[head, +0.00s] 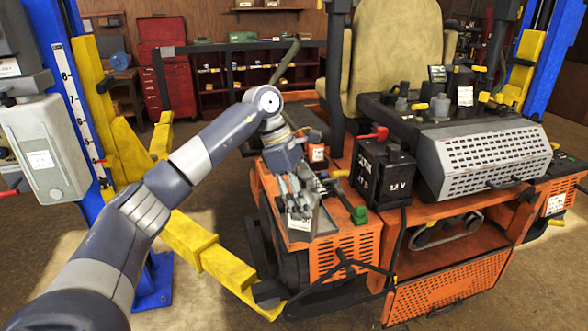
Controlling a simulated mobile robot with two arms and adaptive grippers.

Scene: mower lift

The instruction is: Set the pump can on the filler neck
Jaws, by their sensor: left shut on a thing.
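My left gripper (299,207) reaches down over the orange left deck of the mower. It is shut on what looks like the pump can (323,221), a grey body mostly hidden by the fingers. I cannot tell whether the can touches the deck. I cannot make out the filler neck for certain; the gripper and my arm cover part of the deck. My right gripper is not in view.
The orange mower (440,262) stands between blue lift posts with yellow arms (215,258). A black battery (383,178) with a red clamp is right of the gripper. A small labelled container (317,154) sits behind it. The seat (392,50) rises behind.

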